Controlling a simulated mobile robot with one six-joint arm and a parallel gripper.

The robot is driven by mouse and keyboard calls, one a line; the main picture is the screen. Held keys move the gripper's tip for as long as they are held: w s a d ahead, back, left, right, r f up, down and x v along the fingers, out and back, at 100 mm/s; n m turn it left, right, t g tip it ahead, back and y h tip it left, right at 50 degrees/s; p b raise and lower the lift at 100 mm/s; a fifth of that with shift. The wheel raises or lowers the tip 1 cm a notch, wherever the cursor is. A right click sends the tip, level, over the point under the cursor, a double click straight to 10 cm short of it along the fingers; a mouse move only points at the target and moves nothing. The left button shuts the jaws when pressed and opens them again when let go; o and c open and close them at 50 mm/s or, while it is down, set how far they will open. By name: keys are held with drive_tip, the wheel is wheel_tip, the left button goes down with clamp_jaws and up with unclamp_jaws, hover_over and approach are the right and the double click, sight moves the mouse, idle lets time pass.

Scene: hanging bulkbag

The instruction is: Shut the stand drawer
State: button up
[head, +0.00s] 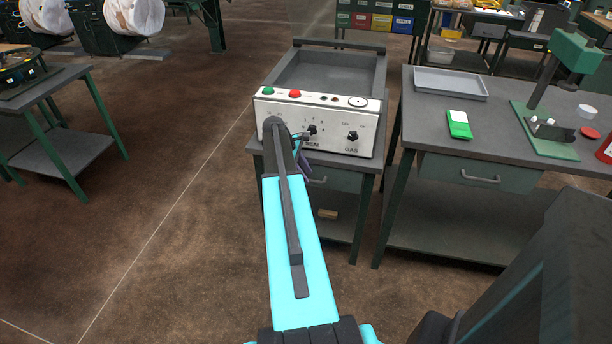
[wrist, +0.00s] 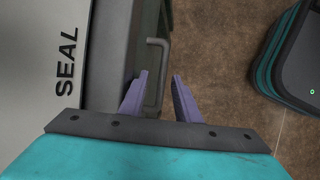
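The stand drawer (head: 337,181) is a grey-green drawer under the control box, with a grey bar handle on its front. My arm covers its left part in the head view, and how far it stands out is hard to tell. In the wrist view the drawer's handle (wrist: 157,52) shows just beyond the fingertips. My gripper (wrist: 160,75) is open, with two purple fingers apart and nothing between them. In the head view it is mostly hidden behind my arm, by the front of the control box.
The control box (head: 285,112) with knobs and buttons sits on the stand. A workbench (head: 415,130) with its own drawer (head: 480,174) stands close on the right. It carries a grey tray (head: 450,83) and a green press (head: 545,130). Open floor (head: 180,220) lies to the left.

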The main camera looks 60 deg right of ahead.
drive_tip(key=v, duration=1.2)
drive_tip(key=shift+r+b, duration=0.3)
drive_tip(key=shift+b, duration=0.1)
drive_tip(key=shift+w+a, duration=0.1)
drive_tip(key=shift+w, duration=0.05)
